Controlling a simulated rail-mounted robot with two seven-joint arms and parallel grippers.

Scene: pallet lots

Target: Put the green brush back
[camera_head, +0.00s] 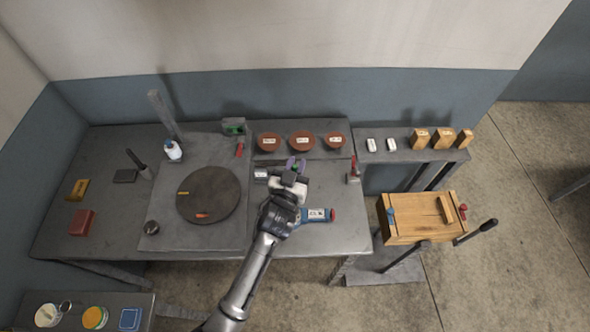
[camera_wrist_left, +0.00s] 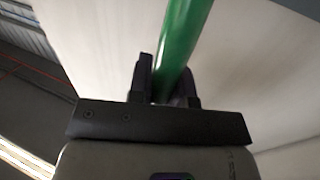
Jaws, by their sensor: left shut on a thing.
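The green brush shows in the left wrist view as a smooth green handle (camera_wrist_left: 184,40) standing between the two dark fingers. My left gripper (camera_wrist_left: 168,88) is shut on that handle. The brush's bristles are outside the left wrist view. In the head view my left gripper (camera_head: 295,168) is over the right part of the grey workbench (camera_head: 345,238), in front of the row of brown bowls. The brush can hardly be made out there. My right gripper is in neither view.
Brown bowls (camera_head: 302,141) with labels line the back of the bench. A round dark turntable (camera_head: 209,194) is left of my arm. A blue cylinder with a red end (camera_head: 318,215) lies close to my wrist. A wooden crate (camera_head: 415,231) stands at right.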

